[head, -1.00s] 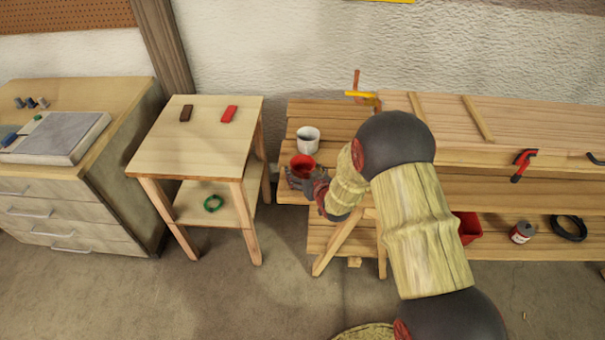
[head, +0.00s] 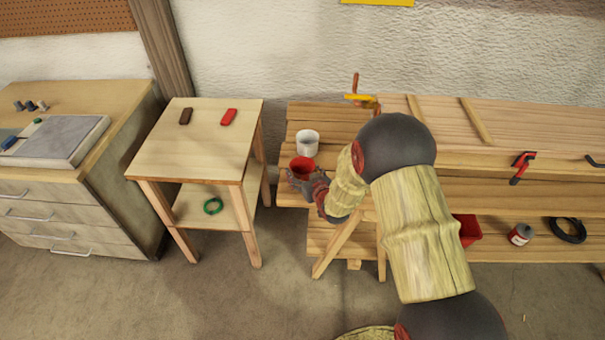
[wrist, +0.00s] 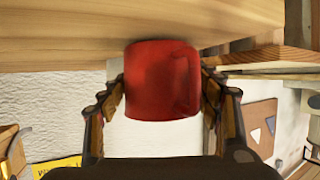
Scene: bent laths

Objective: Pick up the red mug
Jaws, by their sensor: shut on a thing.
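The red mug (head: 301,167) is at the left end of the slatted wooden bench, in front of a white mug (head: 308,142). My gripper (head: 305,180) is shut on the red mug, with fingers on either side of it. In the wrist view the red mug (wrist: 162,80) fills the space between the two fingers. My gripper hides its lower part in the head view, so I cannot tell whether it still touches the bench.
An orange clamp (head: 356,84) rises behind the bench. The floor in front is clear.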

